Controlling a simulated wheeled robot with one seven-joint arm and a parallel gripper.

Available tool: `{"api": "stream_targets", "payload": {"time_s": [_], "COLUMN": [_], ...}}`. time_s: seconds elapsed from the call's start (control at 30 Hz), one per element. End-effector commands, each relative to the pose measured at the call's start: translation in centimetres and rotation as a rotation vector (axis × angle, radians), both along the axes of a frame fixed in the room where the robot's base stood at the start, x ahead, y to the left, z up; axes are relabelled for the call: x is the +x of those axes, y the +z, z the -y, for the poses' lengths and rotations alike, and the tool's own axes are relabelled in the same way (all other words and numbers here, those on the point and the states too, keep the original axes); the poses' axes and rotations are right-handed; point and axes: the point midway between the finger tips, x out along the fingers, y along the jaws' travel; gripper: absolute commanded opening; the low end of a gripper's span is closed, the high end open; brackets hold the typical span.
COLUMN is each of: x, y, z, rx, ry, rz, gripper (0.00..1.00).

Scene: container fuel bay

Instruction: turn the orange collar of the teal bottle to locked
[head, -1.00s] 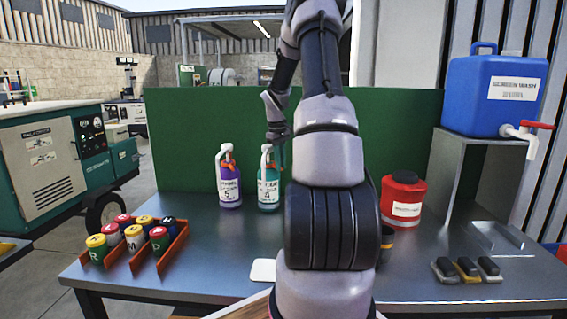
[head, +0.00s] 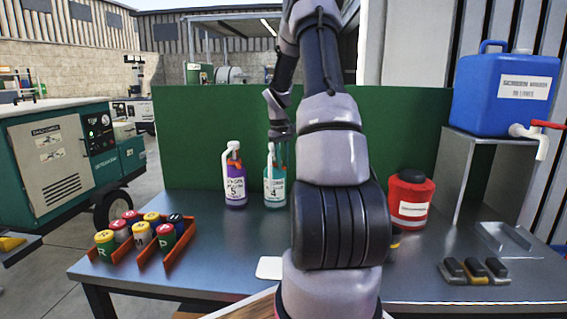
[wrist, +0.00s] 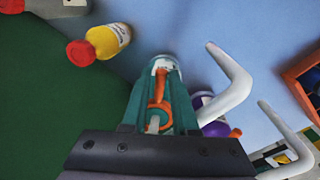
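The teal bottle (head: 274,188) stands upright on the bench. My gripper also shows in the head view (head: 279,150), above the bottle from behind. The fingers stand apart on either side of the collar. I see no clear contact with it. The collar is mostly hidden in the head view, and I cannot read any lock mark.
A purple bottle (head: 235,190) stands close on the left. A red canister (head: 410,200) stands on the right, near a blue jug (head: 507,95) on a metal stand. Coloured cans (head: 143,236) sit in orange racks at the left. A green panel (head: 200,130) rises behind.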

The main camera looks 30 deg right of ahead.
Motion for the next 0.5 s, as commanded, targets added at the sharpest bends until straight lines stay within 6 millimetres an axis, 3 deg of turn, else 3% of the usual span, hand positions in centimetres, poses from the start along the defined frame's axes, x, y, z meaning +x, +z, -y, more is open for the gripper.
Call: {"api": "stream_targets", "payload": {"time_s": [0.5], "x": [-0.07], "y": [-0.11], "z": [0.07], "rx": [0.003], "ry": [0.028], "rz": [-0.003], "gripper": [0.47]}}
